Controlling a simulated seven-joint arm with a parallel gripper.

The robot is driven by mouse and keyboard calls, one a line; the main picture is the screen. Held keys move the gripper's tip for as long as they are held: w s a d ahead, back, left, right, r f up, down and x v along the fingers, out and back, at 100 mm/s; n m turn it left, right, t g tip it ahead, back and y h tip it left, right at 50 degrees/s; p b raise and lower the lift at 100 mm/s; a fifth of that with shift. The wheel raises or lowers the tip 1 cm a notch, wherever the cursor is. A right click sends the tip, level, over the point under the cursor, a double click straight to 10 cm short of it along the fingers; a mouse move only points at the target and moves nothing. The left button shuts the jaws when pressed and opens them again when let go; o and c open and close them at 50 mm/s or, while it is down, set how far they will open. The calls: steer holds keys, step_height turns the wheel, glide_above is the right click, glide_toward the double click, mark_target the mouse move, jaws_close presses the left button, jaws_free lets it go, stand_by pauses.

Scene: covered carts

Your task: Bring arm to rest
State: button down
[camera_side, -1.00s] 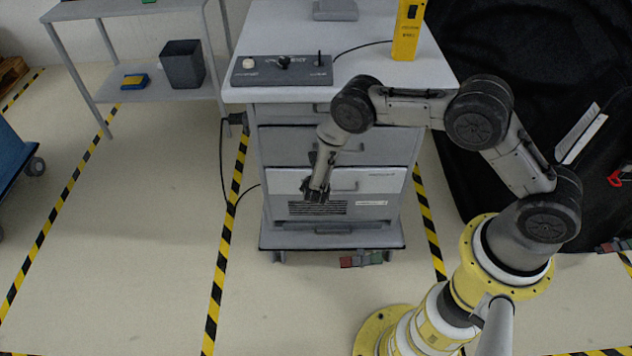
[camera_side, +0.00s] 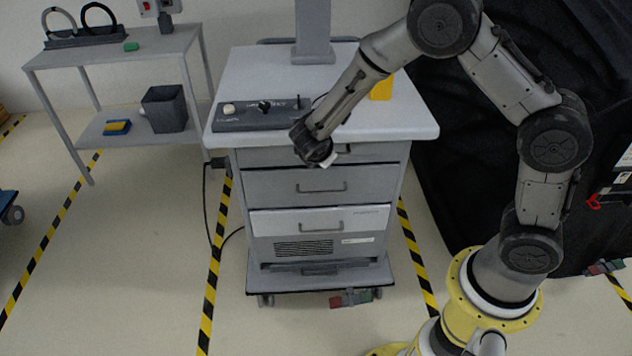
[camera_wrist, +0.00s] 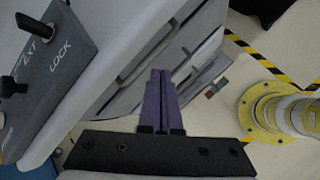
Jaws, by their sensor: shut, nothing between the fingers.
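My gripper (camera_side: 315,152) is in front of the cart's front top edge in the side view, tilted downward, with nothing held. In the wrist view its two purple fingers (camera_wrist: 158,100) are together and empty, with the cart's drawer fronts behind them. My arm is raised and bent above the right side of the cart. The grey cart (camera_side: 415,118) stands in the middle of the side view, its drawers looking shut. In the wrist view the cart's top (camera_wrist: 105,75) slants along the left.
A grey control panel (camera_side: 245,116) with knobs lies on the cart top; it also shows in the wrist view (camera_wrist: 50,85). A yellow object (camera_side: 381,89) stands partly behind my arm. A side table (camera_side: 120,52) with a dark bin (camera_side: 165,108) is at left. Black drape (camera_side: 455,170) hangs at right.

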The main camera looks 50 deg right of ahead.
steer(key=s+r+m+y, duration=0.4)
steer(key=s+r+m, duration=0.8)
steer(key=s+r, duration=0.55)
steer(key=s+a+m+t+y, duration=0.1)
steer(key=s+a+m+y, duration=0.2)
steer(key=s, duration=0.7)
steer(key=shift+s+a+r+m+y, duration=0.25)
steer(key=shift+s+a+m+y, duration=0.1)
steer(key=shift+a+m, duration=0.3)
